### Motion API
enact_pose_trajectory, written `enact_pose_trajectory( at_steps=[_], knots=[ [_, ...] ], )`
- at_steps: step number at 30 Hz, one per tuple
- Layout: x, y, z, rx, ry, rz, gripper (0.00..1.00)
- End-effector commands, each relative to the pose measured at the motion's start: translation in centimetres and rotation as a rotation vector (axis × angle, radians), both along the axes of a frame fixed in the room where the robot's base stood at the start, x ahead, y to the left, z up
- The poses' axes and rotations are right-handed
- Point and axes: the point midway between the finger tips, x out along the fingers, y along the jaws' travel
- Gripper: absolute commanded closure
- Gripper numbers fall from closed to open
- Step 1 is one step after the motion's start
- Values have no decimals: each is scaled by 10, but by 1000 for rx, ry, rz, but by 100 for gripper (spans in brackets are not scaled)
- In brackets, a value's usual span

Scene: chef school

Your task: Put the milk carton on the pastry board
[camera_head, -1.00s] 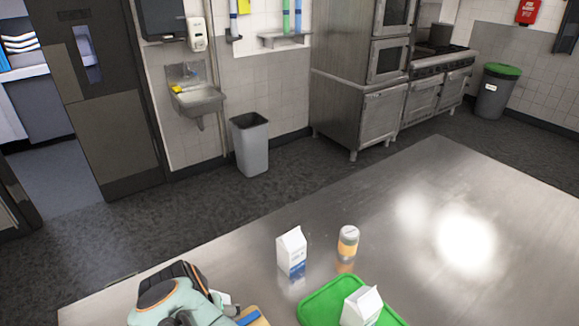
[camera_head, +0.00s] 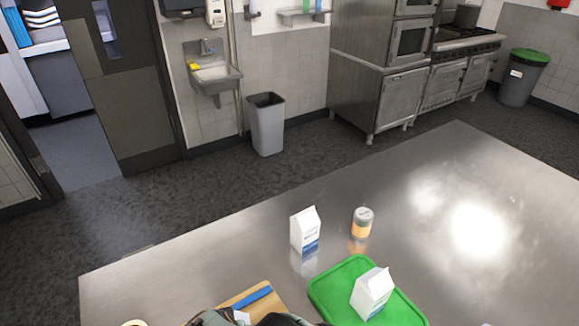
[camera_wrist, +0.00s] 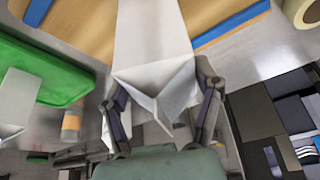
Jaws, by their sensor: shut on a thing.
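My gripper (camera_wrist: 160,88) is shut on a white milk carton (camera_wrist: 153,35), its fingers on either side near the folded top. In the wrist view the carton is in front of the wooden pastry board (camera_wrist: 85,25), which has blue strips; I cannot tell whether they touch. The board (camera_head: 235,299) also shows at the bottom of the head view, partly hidden by my arm. Only a small white bit of the held carton shows there. Another white-and-blue carton (camera_head: 304,233) stands upright on the steel table, and one more (camera_head: 371,293) is on the green board (camera_head: 328,287).
An orange-and-white can (camera_head: 362,222) stands beside the upright carton, behind the green board. A pale round roll (camera_wrist: 305,10) lies near the wooden board.

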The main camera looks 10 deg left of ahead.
Motion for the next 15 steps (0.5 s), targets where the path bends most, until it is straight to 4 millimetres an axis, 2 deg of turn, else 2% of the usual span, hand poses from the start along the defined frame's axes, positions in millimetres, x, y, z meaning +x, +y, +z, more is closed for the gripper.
enact_pose_trajectory(
  at_steps=[3,13,14,15],
  knots=[
    [0,0,-8,1,-1,-1,76],
    [0,0,-10,2,-1,-1,76],
    [0,0,-10,1,-1,0,29],
    [0,0,-10,1,-1,0,16]
  ],
)
